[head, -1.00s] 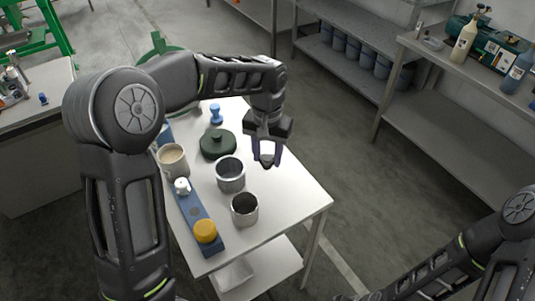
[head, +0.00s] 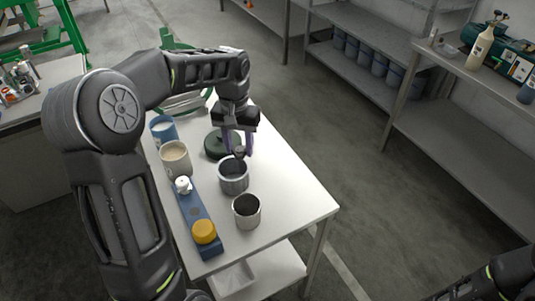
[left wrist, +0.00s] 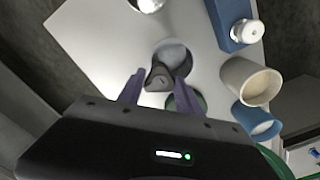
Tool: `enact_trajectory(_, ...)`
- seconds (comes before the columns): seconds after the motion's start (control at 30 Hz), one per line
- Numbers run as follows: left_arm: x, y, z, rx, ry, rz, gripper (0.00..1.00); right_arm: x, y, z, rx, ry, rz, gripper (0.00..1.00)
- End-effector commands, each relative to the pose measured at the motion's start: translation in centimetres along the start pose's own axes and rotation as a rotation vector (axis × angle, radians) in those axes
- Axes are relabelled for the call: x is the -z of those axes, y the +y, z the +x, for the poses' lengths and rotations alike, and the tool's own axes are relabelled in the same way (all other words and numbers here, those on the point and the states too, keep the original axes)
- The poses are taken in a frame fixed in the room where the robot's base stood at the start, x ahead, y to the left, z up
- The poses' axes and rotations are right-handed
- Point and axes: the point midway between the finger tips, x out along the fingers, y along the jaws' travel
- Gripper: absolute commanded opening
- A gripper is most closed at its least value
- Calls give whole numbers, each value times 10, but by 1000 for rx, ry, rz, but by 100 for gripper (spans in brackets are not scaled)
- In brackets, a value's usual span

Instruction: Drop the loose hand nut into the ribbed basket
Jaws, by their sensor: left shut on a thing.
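My left gripper (head: 238,152) is shut on a small dark grey hand nut (head: 240,152). The nut also shows between the purple fingertips in the left wrist view (left wrist: 158,77). The gripper points down over the grey metal container (head: 233,181), which I take for the ribbed basket; its ribs are too small to make out. The nut is over its rim area, and I cannot tell whether it is above or slightly inside the opening. The basket also shows behind the nut in the left wrist view (left wrist: 173,52). My right gripper is out of view.
A second metal cup (head: 246,211) stands nearer on the white table (head: 290,205). A dark green lidded thing (head: 214,146) is behind the basket. To the left are a beige mug (head: 175,159), a blue mug (head: 163,130) and a blue block (head: 196,215) with white and yellow knobs. The table's right side is clear.

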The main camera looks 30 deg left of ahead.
Motion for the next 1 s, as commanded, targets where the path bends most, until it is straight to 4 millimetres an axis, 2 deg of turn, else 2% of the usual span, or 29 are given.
enact_trajectory(0.03,-2,-11,-10,2,1,-4,1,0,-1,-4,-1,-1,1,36)
enact_trajectory(0.13,-6,-22,-18,5,-3,15,1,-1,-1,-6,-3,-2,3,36)
enact_trajectory(0.53,-8,-23,-19,7,-11,50,1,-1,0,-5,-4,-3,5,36)
enact_trajectory(0.77,-8,-23,-13,7,-11,49,1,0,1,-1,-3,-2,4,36)
enact_trajectory(1.0,-8,-24,3,7,-11,49,1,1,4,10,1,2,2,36)
